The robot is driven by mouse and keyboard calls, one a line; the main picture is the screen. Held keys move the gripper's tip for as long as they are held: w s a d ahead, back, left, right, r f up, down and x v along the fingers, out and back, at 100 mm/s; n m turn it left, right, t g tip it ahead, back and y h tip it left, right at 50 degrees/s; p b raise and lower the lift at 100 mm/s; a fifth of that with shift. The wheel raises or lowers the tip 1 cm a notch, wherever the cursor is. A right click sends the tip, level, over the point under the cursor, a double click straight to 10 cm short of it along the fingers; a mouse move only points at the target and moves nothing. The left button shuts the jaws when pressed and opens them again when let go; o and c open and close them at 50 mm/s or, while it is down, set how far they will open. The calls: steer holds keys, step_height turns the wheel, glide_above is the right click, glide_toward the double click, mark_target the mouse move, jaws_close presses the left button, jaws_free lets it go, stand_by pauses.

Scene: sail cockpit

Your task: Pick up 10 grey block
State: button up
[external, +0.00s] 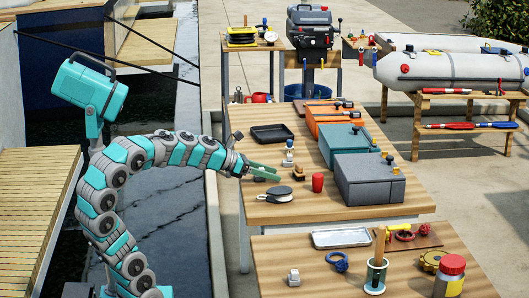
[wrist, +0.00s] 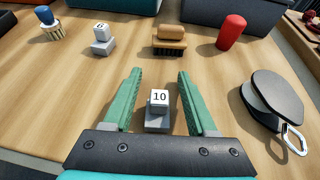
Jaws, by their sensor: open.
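A small grey block (wrist: 158,122) with a white cube marked "10" on top stands upright on the wooden table. In the wrist view it sits between the two green fingers of my gripper (wrist: 159,75), nearer their base than their tips. My gripper is open, with a visible gap on both sides of the block. In the external view my gripper (external: 277,172) is low over the left side of the middle table, and I cannot make out the block clearly there.
A similar grey block (wrist: 103,42) with a number stands beyond, near a blue-topped brush (wrist: 48,24). A wooden brush (wrist: 170,40) and a red cylinder (wrist: 230,32) stand ahead. A dark pulley (wrist: 268,98) lies to the right. Large boxes (external: 368,180) line the table's right side.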

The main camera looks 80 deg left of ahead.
jaws_close()
stand_by(0.4)
